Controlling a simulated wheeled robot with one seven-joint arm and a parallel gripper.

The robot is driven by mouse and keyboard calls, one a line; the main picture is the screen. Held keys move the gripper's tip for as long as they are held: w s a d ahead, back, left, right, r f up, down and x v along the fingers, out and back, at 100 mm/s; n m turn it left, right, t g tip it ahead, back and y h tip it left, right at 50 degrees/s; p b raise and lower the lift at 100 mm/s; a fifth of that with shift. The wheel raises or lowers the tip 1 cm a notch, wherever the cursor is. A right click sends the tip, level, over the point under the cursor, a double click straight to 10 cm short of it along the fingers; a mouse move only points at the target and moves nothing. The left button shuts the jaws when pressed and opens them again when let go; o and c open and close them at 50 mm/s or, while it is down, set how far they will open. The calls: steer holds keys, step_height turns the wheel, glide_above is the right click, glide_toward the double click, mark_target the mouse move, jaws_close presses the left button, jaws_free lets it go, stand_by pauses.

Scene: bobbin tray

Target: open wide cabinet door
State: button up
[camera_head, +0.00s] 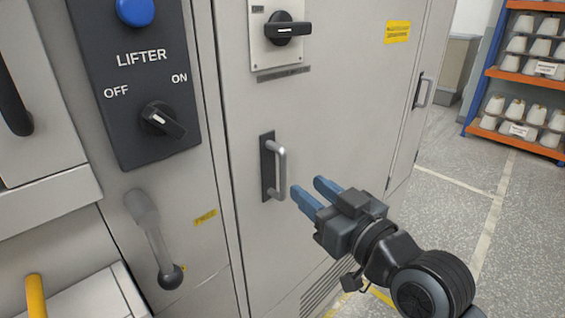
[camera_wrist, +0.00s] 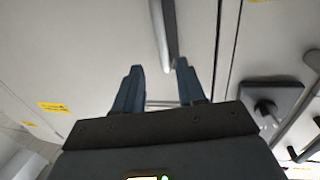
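The wide cabinet door (camera_head: 345,110) is light grey and looks shut. Its handle (camera_head: 281,168) is an upright silver bar on a dark plate near the door's left edge. My gripper (camera_head: 308,186) has two blue-grey fingers, spread apart and empty, just right of the handle in the head view. In the wrist view, the handle bar (camera_wrist: 164,35) comes down from the top edge. Its end shows between the fingertips of my gripper (camera_wrist: 158,64), nearer the right one. I cannot tell whether they touch.
A rotary switch (camera_head: 288,29) sits above the handle. Left is the lifter panel (camera_head: 140,90), with a ball-ended lever (camera_head: 158,245) below it. A second handle (camera_head: 423,92) is on the cabinet's right part. A bobbin rack (camera_head: 525,75) stands behind clear floor at right.

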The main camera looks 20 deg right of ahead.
mark_target(285, 165)
steer(key=shift+w+a+r+p, duration=0.2)
steer(key=shift+w+a, duration=0.15)
steer(key=shift+w, duration=1.1)
steer(key=shift+w+a+r+p, duration=0.1)
steer(key=shift+w+a+r, duration=0.2)
steer(key=shift+w, duration=1.2)
steer(key=shift+w+a+r+p, duration=0.15)
steer(key=shift+w+a, duration=0.2)
steer(key=shift+w, duration=1.1)
steer(key=shift+c, duration=0.5)
jaws_close()
